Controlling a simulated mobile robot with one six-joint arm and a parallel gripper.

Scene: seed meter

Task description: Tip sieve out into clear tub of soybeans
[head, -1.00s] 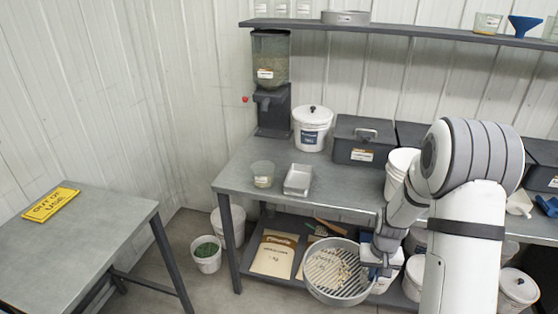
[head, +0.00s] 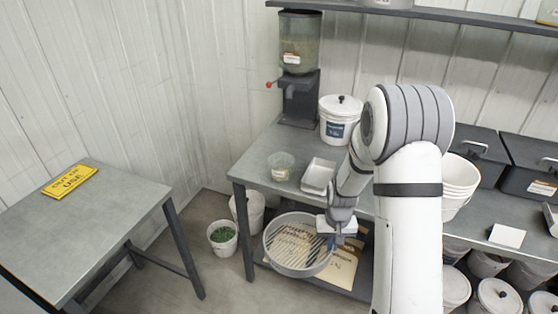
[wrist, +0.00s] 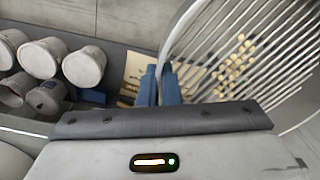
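The sieve (head: 298,246) is a round grey pan with a slotted bottom. Pale beans lie on its slats, and it looks roughly level. My gripper (head: 337,237) is shut on its right rim, holding it out in front of the bench at about lower-shelf height. In the wrist view my blue fingertips (wrist: 160,84) meet at the rim of the sieve (wrist: 245,50). A clear tub (head: 281,166) with some pale contents and a small label stands on the bench top near its left end. I cannot make out whether the contents are soybeans.
A metal tray (head: 319,176) sits just right of the clear tub. A dispenser (head: 299,70) and a lidded white bucket (head: 340,119) stand behind. A bucket of green material (head: 223,237) is on the floor. The left table (head: 90,220) is bare except for a yellow sign (head: 70,181).

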